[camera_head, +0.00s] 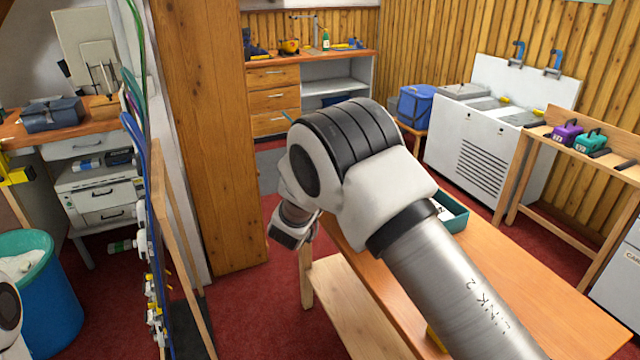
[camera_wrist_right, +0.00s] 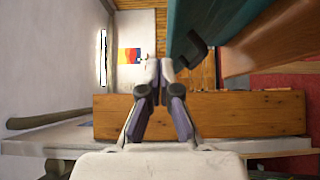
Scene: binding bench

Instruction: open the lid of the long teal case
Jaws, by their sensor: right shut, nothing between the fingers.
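The long teal case (camera_head: 458,222) lies on the wooden table, mostly hidden behind my right arm in the head view. Its visible end shows a teal edge and a white patch; I cannot tell there how its lid stands. In the right wrist view, a teal side (camera_wrist_right: 198,22) fills the upper right, with a black hooked handle (camera_wrist_right: 188,50) sticking out of it. My right gripper (camera_wrist_right: 153,72) is shut and empty, its tips just left of the handle with a small gap in the picture. In the head view its fingers are hidden. My left gripper is out of view.
The wooden table (camera_head: 545,305) has bare room at its right end. A side bench (camera_head: 553,135) at the right holds a purple item (camera_head: 567,134) and a smaller teal item (camera_head: 590,141). A wooden post (camera_head: 210,130) stands left of my right arm.

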